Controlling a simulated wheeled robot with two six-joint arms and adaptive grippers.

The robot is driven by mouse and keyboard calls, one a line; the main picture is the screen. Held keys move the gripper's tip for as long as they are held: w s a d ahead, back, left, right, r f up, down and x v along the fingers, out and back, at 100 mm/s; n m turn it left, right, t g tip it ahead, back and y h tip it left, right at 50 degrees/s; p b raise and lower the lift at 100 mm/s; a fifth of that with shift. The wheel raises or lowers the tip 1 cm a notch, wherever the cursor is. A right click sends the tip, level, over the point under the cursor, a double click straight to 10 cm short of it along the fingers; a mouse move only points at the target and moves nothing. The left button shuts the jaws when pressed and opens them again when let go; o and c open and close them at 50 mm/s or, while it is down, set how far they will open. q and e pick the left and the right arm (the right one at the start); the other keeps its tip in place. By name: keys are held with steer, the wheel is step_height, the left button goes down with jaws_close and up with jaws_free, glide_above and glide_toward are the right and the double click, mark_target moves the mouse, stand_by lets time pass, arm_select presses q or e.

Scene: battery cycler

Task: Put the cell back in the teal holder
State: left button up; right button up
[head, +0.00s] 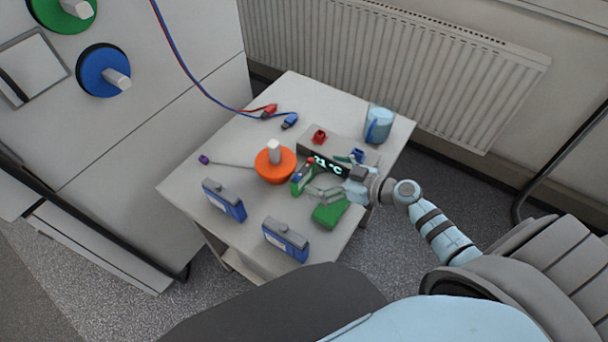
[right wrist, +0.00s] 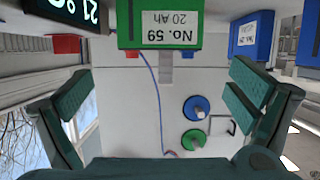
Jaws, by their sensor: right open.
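My right gripper (head: 322,191) reaches in from the right over the table, open and empty; its two fingers stand wide apart in the right wrist view (right wrist: 160,97). Just ahead of it stands a green-cased cell (head: 300,182) with red and blue bits near its top. In the right wrist view, which is upside down, this green cell (right wrist: 160,24) shows a label reading No. 59, 20 Ah. My left gripper is out of view.
Two blue-cased cells (head: 223,201) (head: 286,241) stand near the front edge. An orange dome (head: 275,166) stands left of the green cell. A display box (head: 325,163) is behind the gripper, a blue cup (head: 379,122) at the back right. Red and blue cable clamps (head: 270,110) lie behind.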

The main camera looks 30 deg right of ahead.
mark_target(303, 169)
steer(key=x, duration=0.2)
steer(key=b+x, duration=0.1)
steer(key=x, duration=0.1)
steer(key=b+x, duration=0.1)
steer(key=x, duration=0.2)
steer(key=shift+d+f, duration=0.1)
steer(key=shift+f, duration=0.3)
steer(key=shift+w, duration=0.1)
steer(key=shift+r, duration=0.15)
steer(key=shift+c, duration=0.6)
steer(key=c, duration=1.3)
steer(key=shift+r, duration=0.1)
steer(key=shift+c, duration=0.7)
